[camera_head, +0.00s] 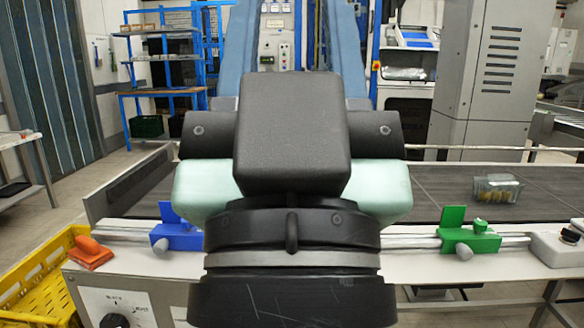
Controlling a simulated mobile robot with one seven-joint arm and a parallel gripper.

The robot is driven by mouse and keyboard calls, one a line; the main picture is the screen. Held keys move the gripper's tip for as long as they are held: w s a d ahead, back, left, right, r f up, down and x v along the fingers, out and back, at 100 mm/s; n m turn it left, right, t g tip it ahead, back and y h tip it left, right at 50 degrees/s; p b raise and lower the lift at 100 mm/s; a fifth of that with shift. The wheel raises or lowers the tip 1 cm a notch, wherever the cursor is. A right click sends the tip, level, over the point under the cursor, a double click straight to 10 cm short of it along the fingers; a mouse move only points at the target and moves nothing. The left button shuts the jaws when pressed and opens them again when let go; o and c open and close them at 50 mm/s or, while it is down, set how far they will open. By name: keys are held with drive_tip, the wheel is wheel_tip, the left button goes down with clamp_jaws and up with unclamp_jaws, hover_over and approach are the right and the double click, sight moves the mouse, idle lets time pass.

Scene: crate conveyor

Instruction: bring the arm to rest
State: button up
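My arm fills the middle of the view, with dark grey and black housings and pale green parts on both sides. No fingers or fingertips show, so my gripper is not in view and I cannot tell whether it holds anything. The arm hides the middle of the conveyor (440,192) and part of its front rail.
A clear container (497,187) with yellowish contents sits on the belt at right. A blue clamp (178,236) and a green clamp (470,240) sit on the front rail. An orange object (91,252) lies on the front ledge, near a yellow crate (36,290).

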wheel_tip(320, 180, up, 26)
drive_tip(key=p, duration=2.3)
drive_tip(key=shift+p, duration=0.3)
